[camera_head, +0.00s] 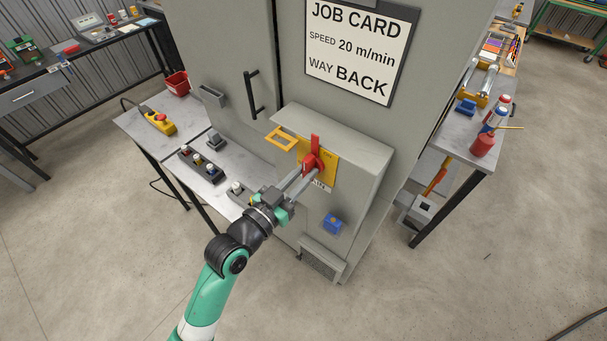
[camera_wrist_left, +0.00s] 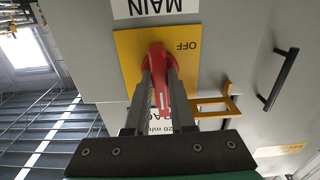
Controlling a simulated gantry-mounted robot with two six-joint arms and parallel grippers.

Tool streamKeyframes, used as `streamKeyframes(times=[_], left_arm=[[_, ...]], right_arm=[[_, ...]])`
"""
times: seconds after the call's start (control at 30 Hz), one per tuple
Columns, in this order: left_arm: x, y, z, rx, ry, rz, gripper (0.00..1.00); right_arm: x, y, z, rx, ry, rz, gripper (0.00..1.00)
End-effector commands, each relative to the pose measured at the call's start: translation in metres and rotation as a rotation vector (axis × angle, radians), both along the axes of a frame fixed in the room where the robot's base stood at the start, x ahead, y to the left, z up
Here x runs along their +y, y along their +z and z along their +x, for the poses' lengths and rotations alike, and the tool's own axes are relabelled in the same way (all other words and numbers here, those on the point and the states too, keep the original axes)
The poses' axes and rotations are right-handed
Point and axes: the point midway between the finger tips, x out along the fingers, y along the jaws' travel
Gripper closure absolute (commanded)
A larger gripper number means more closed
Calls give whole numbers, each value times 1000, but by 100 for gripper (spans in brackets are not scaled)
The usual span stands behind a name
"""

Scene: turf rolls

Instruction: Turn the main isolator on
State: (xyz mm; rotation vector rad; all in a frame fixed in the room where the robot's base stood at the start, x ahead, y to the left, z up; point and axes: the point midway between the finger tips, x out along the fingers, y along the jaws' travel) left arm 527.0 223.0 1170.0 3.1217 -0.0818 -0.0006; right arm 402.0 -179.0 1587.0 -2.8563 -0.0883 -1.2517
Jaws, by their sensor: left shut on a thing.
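The main isolator is a red rotary handle (camera_head: 315,145) on a yellow plate (camera_head: 331,171) on the front of the grey cabinet. The handle stands upright in the head view. In the wrist view the red handle (camera_wrist_left: 160,60) shows on the yellow plate (camera_wrist_left: 128,48), with upside-down "OFF" lettering beside it and a "MAIN" label (camera_wrist_left: 155,7). My left gripper (camera_head: 306,173) is shut on the handle, one finger on each side; its fingers (camera_wrist_left: 160,80) also show in the wrist view. Part of the plate is hidden behind the handle and fingers. My right gripper is not in view.
A yellow frame (camera_head: 281,138) juts from the cabinet left of the handle, under a grey ledge (camera_head: 335,133). A blue box (camera_head: 332,224) sits below. A job card (camera_head: 358,50) hangs above. Side tables hold a yellow pendant (camera_head: 158,119), button boxes and bottles.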

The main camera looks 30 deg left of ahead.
Motion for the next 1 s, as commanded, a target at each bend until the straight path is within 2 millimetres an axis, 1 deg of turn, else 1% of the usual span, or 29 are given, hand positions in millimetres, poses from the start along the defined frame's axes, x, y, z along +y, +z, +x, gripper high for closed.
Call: streamKeyframes(times=[0.2, 0.57, 0.6, 0.73, 0.77, 1.0], left_arm=[[0, 1, 0, -4, 0, 34, 100], [0, 1, 0, -4, 0, 37, 100], [0, 1, 0, -4, 0, 37, 72], [0, 1, 0, -3, 0, 36, 49], [0, 1, 0, -3, 0, 35, 48], [0, 0, 0, -2, 0, 34, 48]], right_arm=[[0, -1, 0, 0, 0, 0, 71], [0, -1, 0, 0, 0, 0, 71], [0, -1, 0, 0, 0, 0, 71], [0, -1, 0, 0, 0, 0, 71], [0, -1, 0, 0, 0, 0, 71], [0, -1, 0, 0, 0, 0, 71]])
